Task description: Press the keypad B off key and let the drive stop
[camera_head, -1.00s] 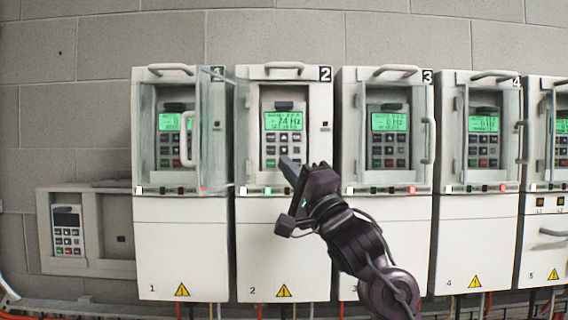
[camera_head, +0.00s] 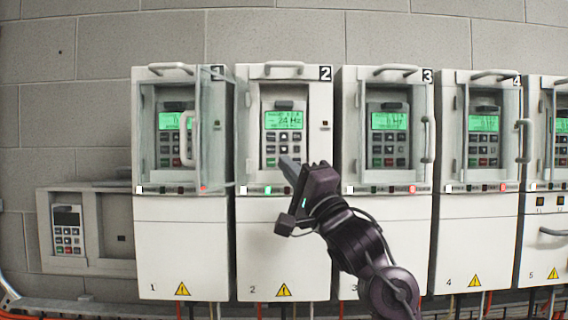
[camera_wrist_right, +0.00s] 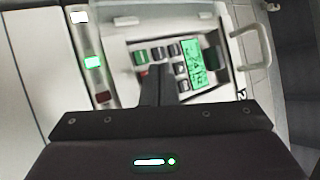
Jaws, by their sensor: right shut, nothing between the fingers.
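Drive cabinet 2 (camera_head: 283,245) stands open at the front with its keypad (camera_head: 284,135) and lit green display (camera_head: 283,120); the display shows a Hz reading, too small to read surely. A green indicator (camera_head: 268,189) glows below it. My right gripper (camera_head: 288,163) is shut and empty, its tips at the lower keys of this keypad. In the right wrist view the shut fingers (camera_wrist_right: 154,72) lie over the keys beside the green key (camera_wrist_right: 141,57), with a red key (camera_wrist_right: 144,71) partly hidden behind them. Contact cannot be told. I see no B label. My left gripper is out of view.
Cabinet 1 (camera_head: 180,245) has a clear door (camera_head: 213,140) swung out close to the left of cabinet 2. Cabinets 3 (camera_head: 388,225) and 4 (camera_head: 476,230) stand to the right. A low box with a keypad (camera_head: 68,232) is at far left.

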